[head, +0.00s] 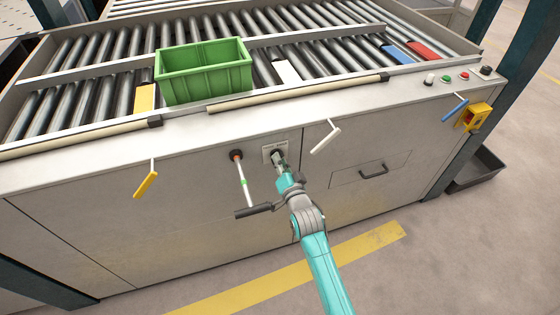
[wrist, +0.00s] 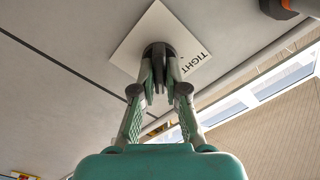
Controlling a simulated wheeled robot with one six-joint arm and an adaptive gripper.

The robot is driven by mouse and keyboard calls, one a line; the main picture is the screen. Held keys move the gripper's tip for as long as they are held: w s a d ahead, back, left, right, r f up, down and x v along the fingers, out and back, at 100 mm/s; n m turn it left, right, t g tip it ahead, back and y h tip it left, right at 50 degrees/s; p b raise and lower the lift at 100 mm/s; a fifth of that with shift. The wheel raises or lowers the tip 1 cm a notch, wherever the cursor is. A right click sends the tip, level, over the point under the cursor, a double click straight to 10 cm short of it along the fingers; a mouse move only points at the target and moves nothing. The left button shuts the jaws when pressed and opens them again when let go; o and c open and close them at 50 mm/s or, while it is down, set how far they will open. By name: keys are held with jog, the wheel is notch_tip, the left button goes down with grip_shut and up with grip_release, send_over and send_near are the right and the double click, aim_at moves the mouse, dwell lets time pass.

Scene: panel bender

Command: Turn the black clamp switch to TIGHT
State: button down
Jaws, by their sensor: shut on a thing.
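The black clamp switch (wrist: 156,50) sits on a pale square label plate (wrist: 137,38) on the machine's front panel. The word TIGHT shows on the plate beside the switch in the wrist view; other lettering is hidden or too small to read. My gripper (wrist: 157,78) has its fingers closed around the switch from both sides. In the head view my gripper (head: 279,160) reaches up to the label plate (head: 267,147) and covers most of the switch. Which mark the switch points at cannot be told.
Left of the switch, a white-rod lever (head: 243,183) with a black grip hangs close to my wrist. A white handle (head: 326,138) is on the right, a yellow handle (head: 147,180) far left, a blue one (head: 455,108) far right. A green crate (head: 205,85) stands on the rollers.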

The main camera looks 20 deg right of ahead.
jog(key=shift+n, duration=0.4)
jog(key=n, duration=1.7)
jog(key=shift+a, duration=0.2)
dwell(0.4)
jog(key=c, duration=1.2)
grip_release()
jog(key=shift+s, duration=0.1)
